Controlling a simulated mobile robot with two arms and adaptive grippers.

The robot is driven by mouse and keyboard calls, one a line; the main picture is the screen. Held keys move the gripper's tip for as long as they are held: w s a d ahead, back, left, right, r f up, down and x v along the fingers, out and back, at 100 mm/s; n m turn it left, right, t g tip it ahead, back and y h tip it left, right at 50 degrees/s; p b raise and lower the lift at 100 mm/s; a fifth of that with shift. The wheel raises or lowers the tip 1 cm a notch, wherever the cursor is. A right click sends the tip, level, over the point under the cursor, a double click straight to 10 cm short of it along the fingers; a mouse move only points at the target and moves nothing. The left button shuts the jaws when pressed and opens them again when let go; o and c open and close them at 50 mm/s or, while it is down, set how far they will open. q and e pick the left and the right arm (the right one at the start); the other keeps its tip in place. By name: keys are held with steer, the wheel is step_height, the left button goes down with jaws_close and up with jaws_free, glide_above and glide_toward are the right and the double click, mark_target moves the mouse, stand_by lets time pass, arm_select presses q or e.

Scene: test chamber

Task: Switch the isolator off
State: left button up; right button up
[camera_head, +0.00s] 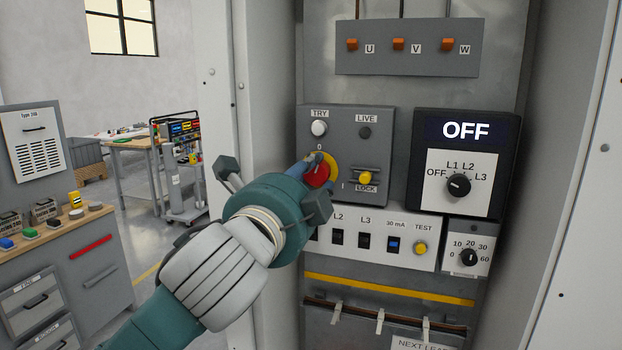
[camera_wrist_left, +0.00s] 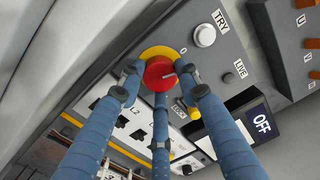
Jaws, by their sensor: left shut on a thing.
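The isolator's red rotary knob (camera_head: 317,175) sits on a yellow disc (camera_head: 330,162) on a grey panel, with a 0 mark above and an I mark to its right. My left gripper (camera_head: 316,166) is shut on the red knob. The left wrist view shows its blue fingers around the knob (camera_wrist_left: 159,72), with the yellow disc behind. A small dark mark shows on the knob's face; I cannot tell exactly which position it points to. My right gripper is not in view.
Beside the isolator are a yellow LOCK slider (camera_head: 365,178), a white TRY button (camera_head: 319,128) and a dark LIVE lamp (camera_head: 365,132). A meter (camera_head: 466,131) reads OFF. Breaker switches (camera_head: 365,240) sit just below my gripper. Cabinet walls flank the panel.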

arm_select(q)
steer(key=shift+d+f+n, duration=0.1)
steer(key=shift+f+n, duration=0.05)
steer(key=shift+n, duration=0.65)
steer(key=shift+d+f+n, duration=0.1)
steer(key=shift+f+n, duration=0.05)
steer(key=shift+n, duration=0.95)
steer(key=o, duration=1.2)
steer(key=shift+r, duration=0.1)
steer(key=shift+c, duration=0.2)
steer(key=shift+s+r, duration=0.1)
steer(key=v, duration=0.7)
steer(key=shift+s, duration=0.2)
steer(key=shift+a, duration=0.15)
